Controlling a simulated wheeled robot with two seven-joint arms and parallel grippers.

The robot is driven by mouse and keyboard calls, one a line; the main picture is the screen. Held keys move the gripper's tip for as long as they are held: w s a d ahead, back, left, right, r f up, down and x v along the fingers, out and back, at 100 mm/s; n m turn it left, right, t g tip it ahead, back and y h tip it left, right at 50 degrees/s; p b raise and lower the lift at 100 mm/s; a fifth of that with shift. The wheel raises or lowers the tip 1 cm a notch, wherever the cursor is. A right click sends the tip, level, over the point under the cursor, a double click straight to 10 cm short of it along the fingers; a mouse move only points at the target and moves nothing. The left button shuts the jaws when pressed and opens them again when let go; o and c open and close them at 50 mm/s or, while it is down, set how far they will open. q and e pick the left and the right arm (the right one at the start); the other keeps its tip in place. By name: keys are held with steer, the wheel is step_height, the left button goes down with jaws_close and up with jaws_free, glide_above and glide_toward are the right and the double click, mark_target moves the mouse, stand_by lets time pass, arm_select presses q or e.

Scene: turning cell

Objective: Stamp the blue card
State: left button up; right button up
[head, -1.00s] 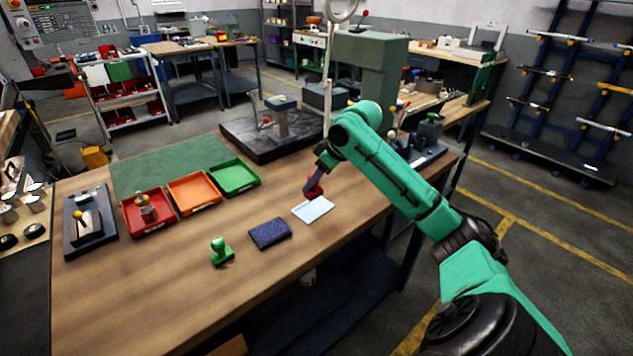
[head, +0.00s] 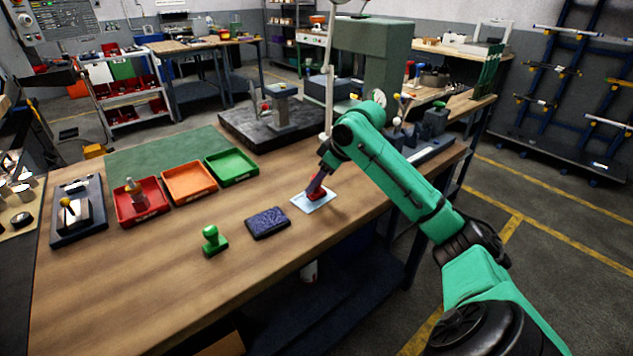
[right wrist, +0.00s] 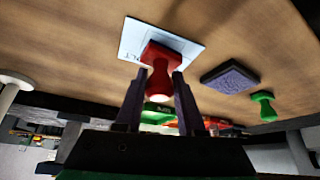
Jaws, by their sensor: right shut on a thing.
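The light blue card (head: 306,204) lies flat on the wooden bench, and it also shows in the right wrist view (right wrist: 190,47) with some dark marks near one edge. My right gripper (head: 322,180) is shut on the red stamp (head: 315,194). In the right wrist view the two dark fingers (right wrist: 160,82) stand either side of the handle of the red stamp (right wrist: 160,58). The stamp's base is over the card, nearly upright; I cannot tell whether it touches. The dark blue ink pad (head: 267,222) lies left of the card. My left gripper is not in view.
A green stamp (head: 213,241) stands left of the ink pad. Red (head: 153,207), orange (head: 189,183) and green (head: 232,166) trays stand farther back. A lever device (head: 77,211) is at the far left. The front of the bench is clear.

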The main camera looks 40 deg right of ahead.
steer(key=shift+f, duration=0.6)
stand_by(0.8)
step_height(320, 180, up, 7)
steer(key=p, duration=0.8)
steer(key=shift+r, duration=0.15)
